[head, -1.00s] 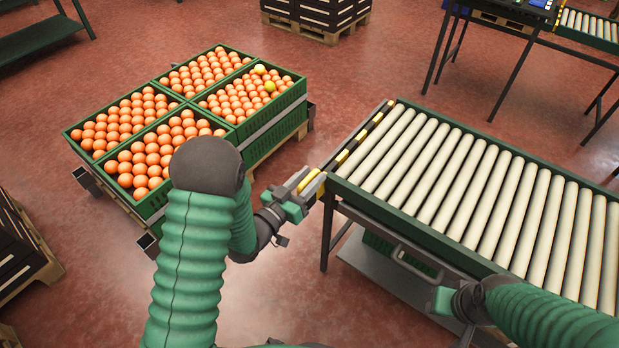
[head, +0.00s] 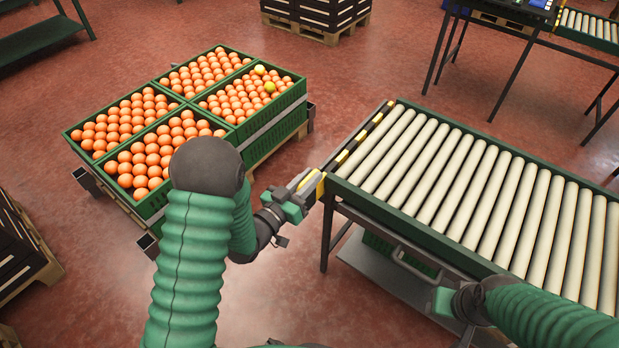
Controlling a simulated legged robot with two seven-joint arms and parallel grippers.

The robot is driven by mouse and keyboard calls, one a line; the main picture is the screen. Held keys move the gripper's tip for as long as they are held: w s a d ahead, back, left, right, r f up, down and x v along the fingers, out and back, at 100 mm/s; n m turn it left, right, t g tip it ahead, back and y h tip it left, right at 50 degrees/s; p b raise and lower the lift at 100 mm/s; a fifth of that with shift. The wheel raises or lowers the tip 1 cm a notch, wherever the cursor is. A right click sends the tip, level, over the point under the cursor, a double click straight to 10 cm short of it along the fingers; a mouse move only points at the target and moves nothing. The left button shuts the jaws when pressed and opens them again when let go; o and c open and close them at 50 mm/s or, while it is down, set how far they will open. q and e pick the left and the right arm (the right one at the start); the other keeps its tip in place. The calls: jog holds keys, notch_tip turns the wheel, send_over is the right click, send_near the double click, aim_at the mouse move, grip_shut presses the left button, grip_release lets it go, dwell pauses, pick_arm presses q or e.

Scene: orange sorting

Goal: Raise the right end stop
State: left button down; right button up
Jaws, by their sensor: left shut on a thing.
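The end stop is a black-and-yellow striped bar (head: 363,136) along the left end of the roller conveyor (head: 480,190). It lies low, about level with the rollers. My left gripper (head: 309,187) is at the bar's near end, by the conveyor's near left corner. It is shut on a yellow part (head: 320,188) there, partly hidden by the fingers. My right gripper (head: 418,268) is low beside the conveyor's near side.
Green crates of oranges (head: 290,95) stand on a pallet left of the conveyor. Stacked dark crates (head: 15,245) are at the left edge. Another conveyor stand (head: 510,65) is at the upper right. Red floor is clear between crates and conveyor.

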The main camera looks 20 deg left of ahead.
pick_arm(q)
jog(key=shift+d, duration=0.1)
dwell(0.5)
notch_tip(320, 180, up, 8)
jog(key=p, duration=0.6)
jog(key=shift+f, duration=0.2)
jog(key=c, duration=1.5)
grip_release()
jog(key=shift+o, duration=0.7)
jog(key=p+v, duration=0.7)
jog(key=v, duration=1)
